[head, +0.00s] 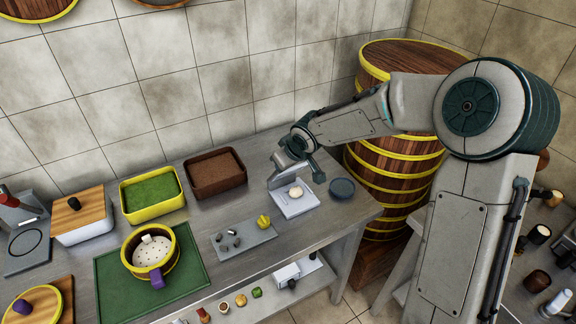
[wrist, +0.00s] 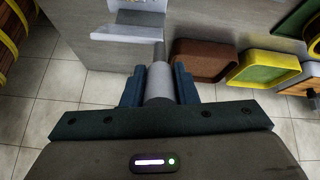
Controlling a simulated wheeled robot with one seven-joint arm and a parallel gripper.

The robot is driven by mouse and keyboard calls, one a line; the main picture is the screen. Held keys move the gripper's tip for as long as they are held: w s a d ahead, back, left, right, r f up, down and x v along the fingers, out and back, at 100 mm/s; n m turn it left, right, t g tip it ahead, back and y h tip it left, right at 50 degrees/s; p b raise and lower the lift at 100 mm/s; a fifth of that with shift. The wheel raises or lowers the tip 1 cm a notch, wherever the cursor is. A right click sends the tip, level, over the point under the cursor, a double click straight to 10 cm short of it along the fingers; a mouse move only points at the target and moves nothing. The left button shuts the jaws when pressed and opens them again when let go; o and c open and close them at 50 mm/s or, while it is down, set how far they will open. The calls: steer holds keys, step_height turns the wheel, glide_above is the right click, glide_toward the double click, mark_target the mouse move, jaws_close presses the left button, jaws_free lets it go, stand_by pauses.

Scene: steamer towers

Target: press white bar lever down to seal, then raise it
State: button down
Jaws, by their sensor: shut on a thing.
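The sealer (head: 290,208) is a pale plate on the right part of the metal bench, with a small round white thing (head: 296,192) on it. My gripper (head: 300,162) is above the back of the plate. In the wrist view, my gripper (wrist: 158,75) is shut on a pale grey bar (wrist: 159,84), which lies between the two dark blue fingers. This bar appears to be the white lever. It looks raised off the plate. Part of the sealer (wrist: 140,22) shows beyond the fingertips. In the head view my gripper hides much of the lever and its hinge.
A dark round dish (head: 342,188) stands close to the right of the sealer. A grey tray (head: 256,240) with small pieces is to the left. A brown bin (head: 216,188) and a yellow bin (head: 166,204) stand at the back. A wooden barrel (head: 372,170) is beside the bench.

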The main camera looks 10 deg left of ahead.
steer(key=shift+w+a+r, duration=0.3)
steer(key=shift+w+r, duration=0.05)
steer(key=shift+w, duration=0.1)
steer(key=shift+a+r, duration=0.1)
steer(key=c, duration=1.1)
jaws_free()
steer(key=shift+w+g, duration=0.1)
steer(key=shift+g, duration=0.2)
steer(key=shift+c, duration=0.2)
steer(key=shift+r, duration=0.2)
steer(key=v, duration=1.3)
steer(key=shift+s+r, duration=0.15)
steer(key=shift+s, duration=0.05)
steer(key=shift+a, duration=0.1)
